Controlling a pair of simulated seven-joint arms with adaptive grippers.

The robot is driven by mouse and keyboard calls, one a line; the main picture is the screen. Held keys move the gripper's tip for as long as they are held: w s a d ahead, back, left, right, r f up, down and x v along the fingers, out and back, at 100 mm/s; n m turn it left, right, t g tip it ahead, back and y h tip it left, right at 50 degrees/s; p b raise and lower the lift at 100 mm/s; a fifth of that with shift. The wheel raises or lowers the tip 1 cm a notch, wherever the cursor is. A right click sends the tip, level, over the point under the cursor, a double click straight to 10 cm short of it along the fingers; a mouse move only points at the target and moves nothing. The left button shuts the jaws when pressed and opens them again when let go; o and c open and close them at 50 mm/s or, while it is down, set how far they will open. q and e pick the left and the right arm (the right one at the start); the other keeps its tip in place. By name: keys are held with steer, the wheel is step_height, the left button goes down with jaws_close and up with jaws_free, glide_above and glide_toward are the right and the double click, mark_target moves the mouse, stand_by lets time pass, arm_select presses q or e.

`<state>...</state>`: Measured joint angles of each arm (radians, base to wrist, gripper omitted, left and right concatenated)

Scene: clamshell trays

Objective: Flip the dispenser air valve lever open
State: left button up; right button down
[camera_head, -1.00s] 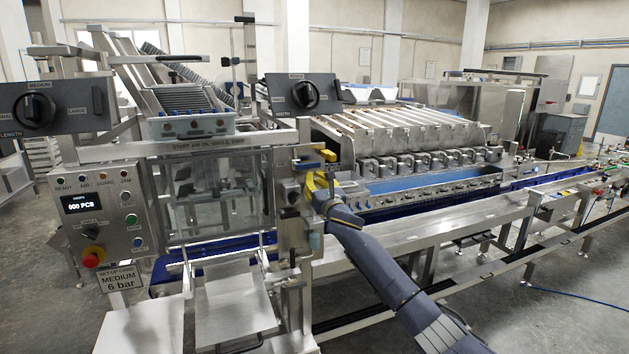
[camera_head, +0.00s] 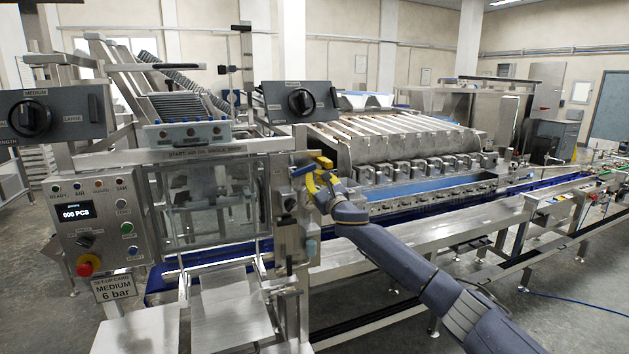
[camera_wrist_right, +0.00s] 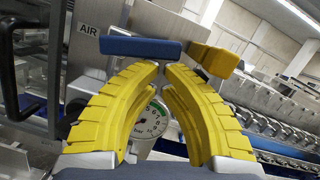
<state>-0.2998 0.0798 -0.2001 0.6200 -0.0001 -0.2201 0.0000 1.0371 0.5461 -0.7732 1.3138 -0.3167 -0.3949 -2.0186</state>
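The air valve lever shows in the right wrist view as a blue bar (camera_wrist_right: 143,47) beside a plate marked AIR (camera_wrist_right: 88,29), with a yellow block (camera_wrist_right: 213,60) to its right. In the head view a small yellow piece (camera_head: 321,161) stands out at the right side of the machine post, just above my right gripper (camera_head: 311,186). In the right wrist view the yellow fingers of my right gripper (camera_wrist_right: 162,69) have their tips almost together, with nothing seen between them. The blue bar lies just beyond the tips; whether they touch it I cannot tell. My left gripper is not in view.
A round gauge (camera_wrist_right: 150,120) shows between the fingers. The machine post (camera_head: 298,240) stands left of my right gripper. A control panel (camera_head: 100,225) is at the left. The conveyor rail (camera_head: 440,225) runs under my right arm.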

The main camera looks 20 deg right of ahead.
steer(key=f, duration=0.2)
steer(key=d+f, duration=0.1)
steer(key=shift+f, duration=0.35)
glide_toward(318, 189)
steer(key=shift+s+a+r, duration=0.25)
steer(key=shift+s+r, duration=0.15)
steer(key=shift+s, duration=0.35)
steer(key=shift+s+a+r, duration=0.25)
steer(key=shift+s+r, duration=0.1)
steer(key=shift+s, duration=0.45)
steer(key=shift+a+f, duration=0.2)
steer(key=shift+f, duration=0.25)
steer(key=shift+w, duration=0.1)
